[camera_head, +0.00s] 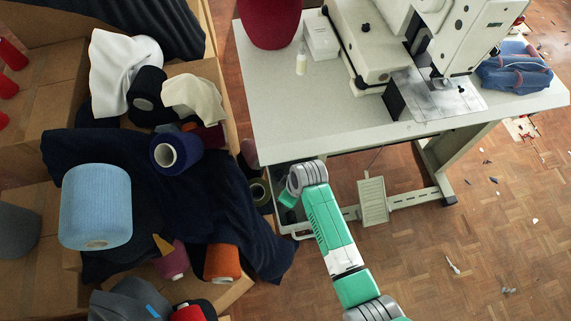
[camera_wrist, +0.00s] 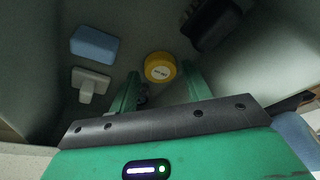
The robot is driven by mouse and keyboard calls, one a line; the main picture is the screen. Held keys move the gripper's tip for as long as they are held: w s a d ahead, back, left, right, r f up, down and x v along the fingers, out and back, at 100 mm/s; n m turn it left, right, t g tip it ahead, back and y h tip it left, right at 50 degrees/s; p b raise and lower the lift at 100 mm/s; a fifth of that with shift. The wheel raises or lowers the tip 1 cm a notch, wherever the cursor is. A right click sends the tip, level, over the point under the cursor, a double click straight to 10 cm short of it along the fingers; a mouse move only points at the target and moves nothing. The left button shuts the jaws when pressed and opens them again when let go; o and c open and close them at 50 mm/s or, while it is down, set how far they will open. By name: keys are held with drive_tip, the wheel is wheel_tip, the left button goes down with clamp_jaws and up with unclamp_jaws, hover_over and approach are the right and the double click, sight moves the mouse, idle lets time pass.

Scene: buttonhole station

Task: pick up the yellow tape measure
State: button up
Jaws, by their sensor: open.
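The yellow tape measure (camera_wrist: 160,67) is a round yellow disc with a pale label, seen in the wrist view near the top middle. It lies on the grey floor of a bin or drawer. My gripper (camera_wrist: 162,78) is open, its two green fingers pointing toward the tape measure from below in the picture. The tape measure shows just beyond and between the fingertips. Nothing is held. In the head view my arm reaches under the sewing table's front left, and the tape measure and fingers are hidden there.
In the wrist view a blue block (camera_wrist: 95,45), a pale T-shaped piece (camera_wrist: 90,84) and a dark object (camera_wrist: 211,22) lie around the tape measure, between grey walls. In the head view the white table (camera_head: 310,115) overhangs this spot. Cartons with cloth and thread cones (camera_head: 96,205) stand left.

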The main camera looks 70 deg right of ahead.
drive_tip(key=shift+f, duration=0.5)
drive_tip(key=c, duration=0.8)
drive_tip(key=shift+o, duration=0.2)
drive_tip(key=shift+r, duration=0.1)
